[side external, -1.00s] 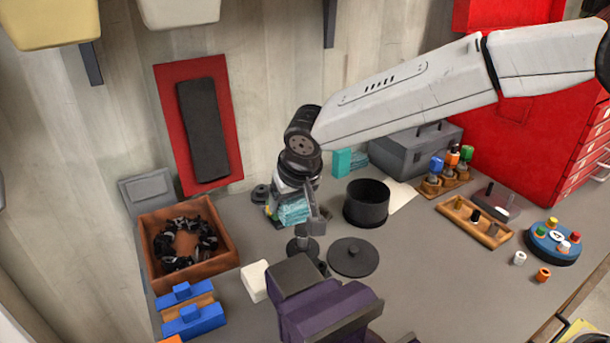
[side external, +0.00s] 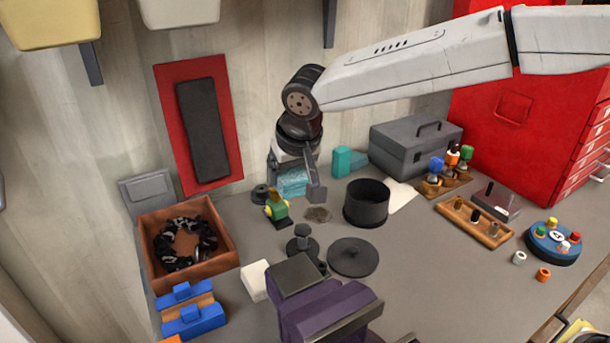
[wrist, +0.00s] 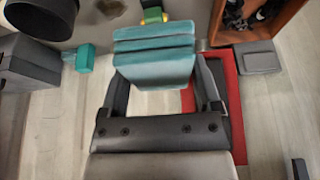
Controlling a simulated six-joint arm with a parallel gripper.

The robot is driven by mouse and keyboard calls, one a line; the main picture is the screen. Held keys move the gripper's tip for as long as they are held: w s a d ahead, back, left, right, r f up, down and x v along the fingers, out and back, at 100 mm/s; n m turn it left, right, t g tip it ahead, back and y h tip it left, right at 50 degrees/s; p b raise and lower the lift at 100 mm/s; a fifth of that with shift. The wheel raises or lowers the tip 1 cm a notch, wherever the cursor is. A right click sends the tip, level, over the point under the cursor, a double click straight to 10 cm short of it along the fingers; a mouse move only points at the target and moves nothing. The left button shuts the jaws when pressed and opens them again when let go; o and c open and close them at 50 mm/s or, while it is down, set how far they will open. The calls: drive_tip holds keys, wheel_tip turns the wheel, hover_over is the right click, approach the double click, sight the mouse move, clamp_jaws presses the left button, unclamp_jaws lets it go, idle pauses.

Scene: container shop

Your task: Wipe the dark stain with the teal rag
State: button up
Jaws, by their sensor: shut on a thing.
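The teal rag (side external: 292,182) is a folded, layered pad held between the fingers of my gripper (side external: 297,184). It hangs above the bench, clear of the surface. In the wrist view the rag (wrist: 155,55) fills the space between the two dark fingers of my gripper (wrist: 160,78). The dark stain (side external: 317,214) is a small brownish patch on the grey bench, below and slightly right of the rag in the side view. A dark patch that looks like the stain (wrist: 112,8) shows at the top of the wrist view.
A green and yellow figure (side external: 277,208) stands left of the stain. A black open pot (side external: 366,204) stands to its right. A black knobbed piece (side external: 302,243) and a round black lid (side external: 353,258) lie in front. A brown bin (side external: 186,273) is at left.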

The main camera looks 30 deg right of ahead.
hover_over(306, 203)
drive_tip(key=s, duration=0.1)
drive_tip(key=shift+s+a+f, duration=0.1)
drive_tip(key=shift+s+f, duration=0.05)
drive_tip(key=shift+f, duration=8.05)
drive_tip(key=shift+s+f, duration=0.25)
drive_tip(key=shift+f, duration=0.25)
drive_tip(key=shift+s+f, duration=0.2)
drive_tip(key=shift+f, duration=0.3)
drive_tip(key=shift+s, duration=3.55)
drive_tip(key=shift+w, duration=4.1)
wheel_tip(306, 203, up, 8)
drive_tip(key=shift+s+r, duration=0.1)
